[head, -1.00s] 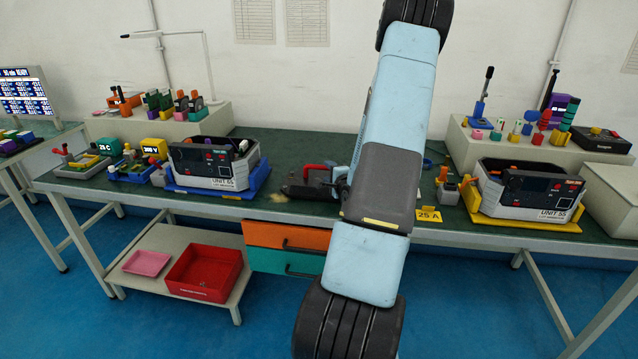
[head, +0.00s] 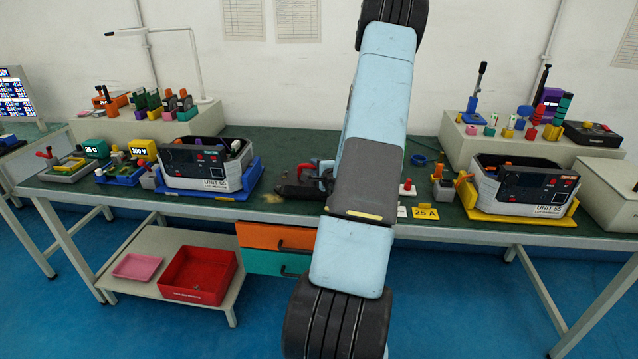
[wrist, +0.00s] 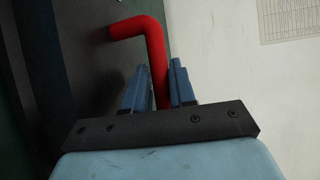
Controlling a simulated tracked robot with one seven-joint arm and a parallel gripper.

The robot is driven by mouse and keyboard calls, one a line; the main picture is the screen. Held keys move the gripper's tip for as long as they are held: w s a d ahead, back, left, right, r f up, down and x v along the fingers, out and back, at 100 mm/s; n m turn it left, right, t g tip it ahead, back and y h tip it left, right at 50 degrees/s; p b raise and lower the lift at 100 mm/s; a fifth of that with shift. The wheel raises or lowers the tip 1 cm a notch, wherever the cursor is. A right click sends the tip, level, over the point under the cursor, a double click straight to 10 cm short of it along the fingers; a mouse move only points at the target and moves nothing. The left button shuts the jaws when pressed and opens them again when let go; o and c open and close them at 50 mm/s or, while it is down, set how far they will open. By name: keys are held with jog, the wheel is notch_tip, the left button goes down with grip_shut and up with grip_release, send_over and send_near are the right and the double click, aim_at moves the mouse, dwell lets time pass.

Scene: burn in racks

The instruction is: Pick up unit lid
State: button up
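The unit lid (head: 294,190) looks like a dark, flat piece lying on the green bench between the two units; my arm hides part of it. Its red handle (head: 306,168) shows just left of my gripper (head: 327,179). In the wrist view the bent red handle (wrist: 155,55) rises over the dark lid surface (wrist: 85,60). Whether the lid is clear of the bench cannot be told.
An open-topped unit (head: 205,168) sits in a blue tray at left, another unit (head: 523,187) in a yellow tray at right. A red bin (head: 198,275) is on the low shelf.

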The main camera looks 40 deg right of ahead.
grip_shut()
jog(key=shift+r, duration=0.1)
dwell(0.4)
